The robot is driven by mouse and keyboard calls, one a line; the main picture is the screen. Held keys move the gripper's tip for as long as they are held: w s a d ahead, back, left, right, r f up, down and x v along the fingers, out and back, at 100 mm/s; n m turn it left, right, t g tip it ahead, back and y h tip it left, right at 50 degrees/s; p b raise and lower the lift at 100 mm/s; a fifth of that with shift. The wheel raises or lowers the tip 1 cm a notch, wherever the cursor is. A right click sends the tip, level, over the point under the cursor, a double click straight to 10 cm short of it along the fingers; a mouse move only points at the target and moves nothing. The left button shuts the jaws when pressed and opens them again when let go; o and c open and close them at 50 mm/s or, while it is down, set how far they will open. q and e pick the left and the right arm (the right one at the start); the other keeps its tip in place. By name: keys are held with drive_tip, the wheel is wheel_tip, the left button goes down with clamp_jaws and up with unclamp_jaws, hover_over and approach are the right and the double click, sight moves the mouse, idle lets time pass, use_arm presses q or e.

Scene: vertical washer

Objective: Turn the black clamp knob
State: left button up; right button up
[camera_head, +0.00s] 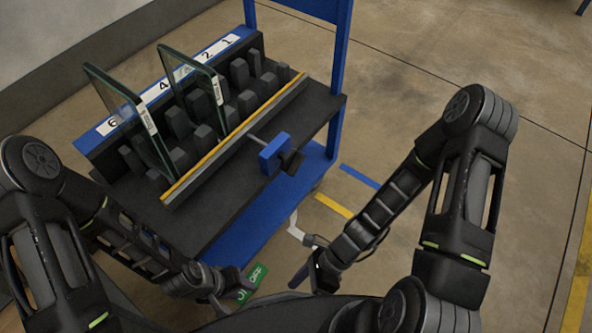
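The black clamp knob (292,162) sits at the front of a blue clamp block (272,152), on a rod coming from the yellow-edged rail of the rack. Its near side faces me, and its fine shape is too small to tell. My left gripper (226,301) is low in front of the cart, apart from the knob. My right gripper (304,277) is also low, below the knob and apart from it. Both are small and dark, and I cannot tell whether their fingers are apart.
Two glass panels (193,82) (128,112) stand upright in the rack among dark grey blocks. A numbered strip (163,84) runs behind them. The blue cart frame (338,75) rises beside the rack. A green ON/OFF sign (252,284) lies near my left gripper. Floor at right is open.

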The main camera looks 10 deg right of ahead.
wheel_tip(320, 180, up, 3)
drive_tip(key=w+a+m+t+y, duration=0.1)
drive_tip(key=w+m+y, duration=0.15)
drive_tip(key=m, duration=0.45)
drive_tip(key=m+t, duration=1.6)
drive_tip(key=m, duration=1.2)
approach(296, 164)
drive_tip(key=w+f, duration=0.1)
drive_tip(key=w, duration=0.2)
drive_tip(key=shift+s+a+f+y, duration=0.2)
drive_tip(key=shift+a+y, duration=0.15)
drive_tip(key=shift+a, duration=0.1)
drive_tip(key=shift+b+x, duration=0.5)
drive_tip(key=shift+x, duration=3.45)
